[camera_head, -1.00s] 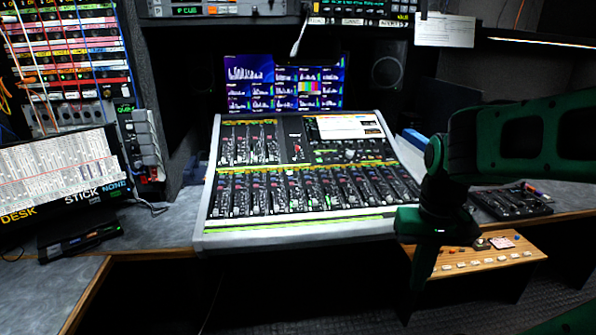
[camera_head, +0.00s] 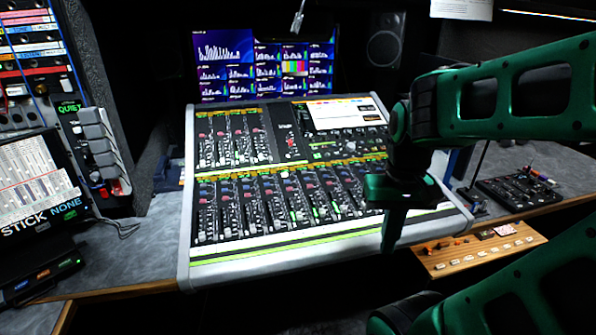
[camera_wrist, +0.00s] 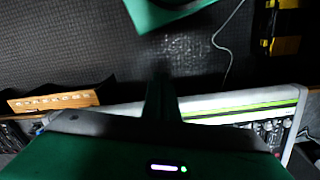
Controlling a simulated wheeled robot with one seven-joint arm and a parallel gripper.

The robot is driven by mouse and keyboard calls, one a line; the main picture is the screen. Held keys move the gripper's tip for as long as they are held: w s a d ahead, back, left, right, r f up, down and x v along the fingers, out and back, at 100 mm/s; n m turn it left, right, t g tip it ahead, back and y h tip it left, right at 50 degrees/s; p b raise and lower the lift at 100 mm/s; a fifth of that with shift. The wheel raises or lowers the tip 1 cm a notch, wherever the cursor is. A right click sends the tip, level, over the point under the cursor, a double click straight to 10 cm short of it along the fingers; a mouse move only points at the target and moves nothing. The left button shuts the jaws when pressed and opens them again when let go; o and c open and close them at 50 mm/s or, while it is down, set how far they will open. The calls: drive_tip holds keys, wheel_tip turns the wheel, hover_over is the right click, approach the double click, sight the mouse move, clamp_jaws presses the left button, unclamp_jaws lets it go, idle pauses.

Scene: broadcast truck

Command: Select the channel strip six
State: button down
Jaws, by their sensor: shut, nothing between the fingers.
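The mixing console (camera_head: 184,225) stands on the desk in the middle of the head view. Its lower row of channel strips (camera_head: 285,200) carries faders and coloured knobs; the strip numbers are too small to read.
A wooden button panel (camera_head: 482,250) juts out below the desk, close to my gripper. A small black controller (camera_head: 515,190) lies on the right desk. A monitor (camera_head: 265,68) stands behind the console. A labelled screen (camera_head: 35,180) and grey desk surface are at left.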

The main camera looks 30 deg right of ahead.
drive_tip(key=w+d+m+t, duration=0.1)
drive_tip(key=w+d+t, duration=0.1)
drive_tip(key=w, duration=1.2)
drive_tip(key=w+d+r+m+t+h, duration=0.1)
drive_tip(key=w+t, duration=0.4)
drive_tip(key=w, duration=1)
drive_tip(key=w+d+r+m+t+h, duration=0.1)
drive_tip(key=w+d+m+t, duration=0.1)
drive_tip(key=w, duration=1.2)
drive_tip(key=d+t, duration=0.1)
drive_tip(key=d, duration=0.1)
drive_tip(key=shift+w+d+r+m+t, duration=0.2)
drive_tip(key=shift+d+m+t, duration=0.1)
drive_tip(key=shift+d+t, duration=0.1)
hover_over(305, 177)
drive_tip(key=shift+f, duration=4.35)
drive_tip(key=shift+f, duration=0.15)
drive_tip(key=shift+d+f, duration=0.1)
drive_tip(key=shift+f, duration=0.1)
